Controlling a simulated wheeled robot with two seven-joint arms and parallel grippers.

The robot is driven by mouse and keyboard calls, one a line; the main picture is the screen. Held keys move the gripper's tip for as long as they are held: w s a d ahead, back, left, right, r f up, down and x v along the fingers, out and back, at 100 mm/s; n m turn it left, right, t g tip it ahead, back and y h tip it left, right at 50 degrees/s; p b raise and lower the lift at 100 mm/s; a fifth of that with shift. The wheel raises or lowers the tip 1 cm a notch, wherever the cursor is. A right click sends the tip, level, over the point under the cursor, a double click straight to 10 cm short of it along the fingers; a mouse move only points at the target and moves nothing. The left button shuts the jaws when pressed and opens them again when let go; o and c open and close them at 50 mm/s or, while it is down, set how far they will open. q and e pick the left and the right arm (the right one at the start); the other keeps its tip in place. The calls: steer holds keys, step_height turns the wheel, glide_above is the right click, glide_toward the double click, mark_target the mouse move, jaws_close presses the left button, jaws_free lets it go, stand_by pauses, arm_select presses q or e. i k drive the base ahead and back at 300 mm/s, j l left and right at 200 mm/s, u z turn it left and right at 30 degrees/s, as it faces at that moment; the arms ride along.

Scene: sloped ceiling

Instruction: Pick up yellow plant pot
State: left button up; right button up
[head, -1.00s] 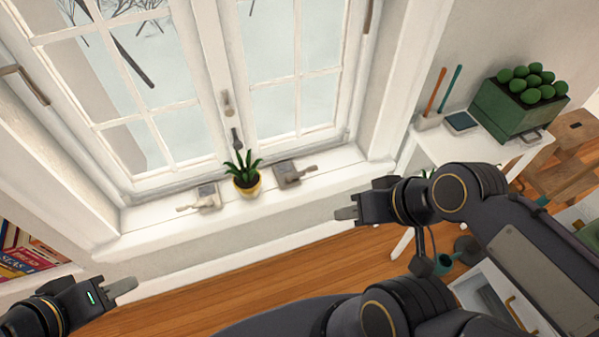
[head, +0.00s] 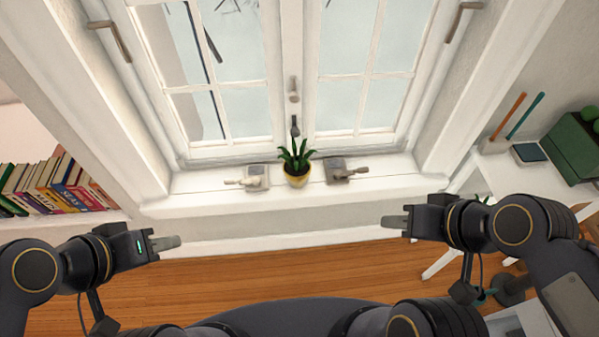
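The yellow plant pot (head: 297,180) stands upright on the white windowsill, with a spiky green plant (head: 296,155) in it. My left gripper (head: 170,243) is in front of the sill, left of the pot and well apart from it. My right gripper (head: 392,222) is in front of the sill, right of the pot and also apart from it. Both grippers are seen from the side, so the gap between their fingers cannot be made out. Nothing shows in either one.
A metal latch piece (head: 254,178) lies left of the pot and another (head: 343,171) right of it, both close. The sill (head: 220,203) has bare room in front. Books (head: 62,185) stand at left. A white table (head: 507,171) with a green planter (head: 577,147) is at right.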

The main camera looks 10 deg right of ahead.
mark_target(297, 170)
steer(key=i+j, duration=0.25)
steer(key=i+j+z, duration=0.1)
steer(key=i+j, duration=0.15)
steer(key=j, duration=0.25)
steer(key=i+j, duration=0.25)
steer(key=j, duration=0.15)
